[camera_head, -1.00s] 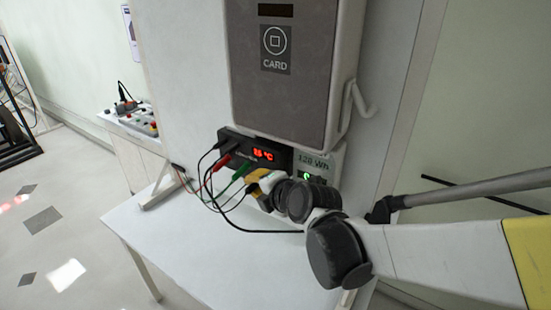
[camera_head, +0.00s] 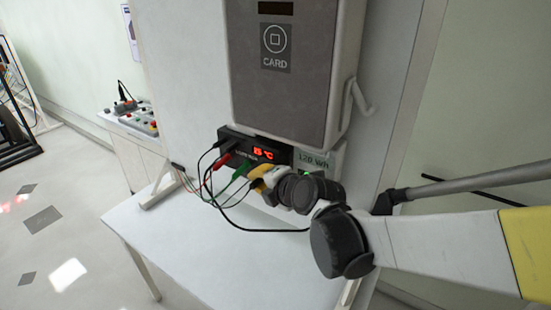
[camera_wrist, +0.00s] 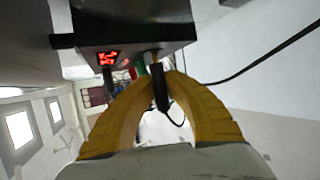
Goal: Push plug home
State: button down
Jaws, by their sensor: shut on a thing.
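My gripper (camera_wrist: 167,80) has yellow fingers shut on a black plug (camera_wrist: 160,94) with a black cable. In the wrist view the plug's upper end is close to the socket side of a dark box (camera_wrist: 140,28) with a red display; I cannot tell how deep it sits. In the head view my gripper (camera_head: 262,178) is at the lower right of this box (camera_head: 232,136), and its fingers mostly hide the held plug. Red (camera_head: 222,160) and green (camera_head: 242,169) plugs are at the box, left of my gripper.
A grey card unit (camera_head: 285,90) overhangs the box. A pale unit marked 120 Wh (camera_head: 315,160) stands to the right, partly behind my wrist. Several thin cables hang left of my gripper. The white table (camera_head: 190,240) below is mostly clear.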

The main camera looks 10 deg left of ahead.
jog(key=shift+w+d, duration=0.3)
jog(key=shift+w, duration=0.4)
jog(key=c, duration=1.4)
grip_release()
jog(key=v, duration=1.2)
jog(key=shift+s, duration=0.1)
jog(key=s+d+f+m+h+b, duration=0.2)
jog(key=s+d+f+m+h, duration=0.1)
jog(key=d+m, duration=0.5)
jog(key=s+d+f+m+g+h+b, duration=0.1)
jog(key=s+d+f+m+h+b, duration=0.1)
jog(key=s+d+f+m, duration=0.4)
jog(key=s+d+f+m+g+h+b, duration=0.1)
jog(key=s+d+f+m+h+b, duration=0.2)
jog(key=d+m, duration=0.9)
jog(key=shift+s+d+f+m+h, duration=0.1)
jog(key=shift+s+f+m+h, duration=0.05)
jog(key=shift+s+f+m, duration=0.55)
jog(key=shift+s+d+f+m+h, duration=0.1)
jog(key=shift+s+f+m+h, duration=0.05)
jog(key=shift+s+f+m, duration=0.55)
